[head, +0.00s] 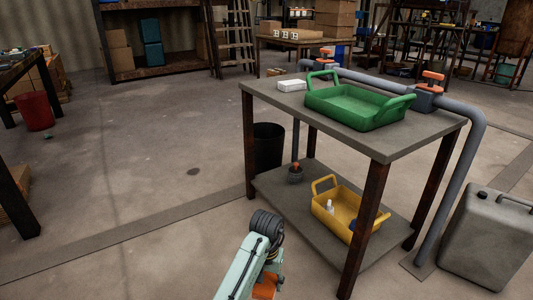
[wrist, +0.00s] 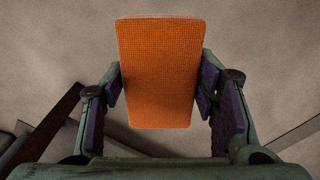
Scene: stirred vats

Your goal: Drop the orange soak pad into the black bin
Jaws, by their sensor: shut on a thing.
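The orange soak pad (wrist: 158,72) is a flat rectangular block with a fine woven surface. My gripper (wrist: 160,92) is shut on it, one finger against each long side, in the wrist view. In the head view the pad (head: 265,286) shows partly below my arm near the bottom edge, and the fingers are mostly hidden. The black bin (head: 268,148) stands on the floor behind the left side of the workbench, partly hidden by the bench leg. My gripper is in front of the bench, well apart from the bin.
The workbench (head: 430,140) carries a green tray (head: 352,110) and a white box (head: 291,85). Its lower shelf holds a yellow tray (head: 328,217) and a small dark pot (head: 295,175). A grey jerrycan (head: 488,240) stands at right. Floor left of the bench is clear. A red bin (head: 35,111) stands far left.

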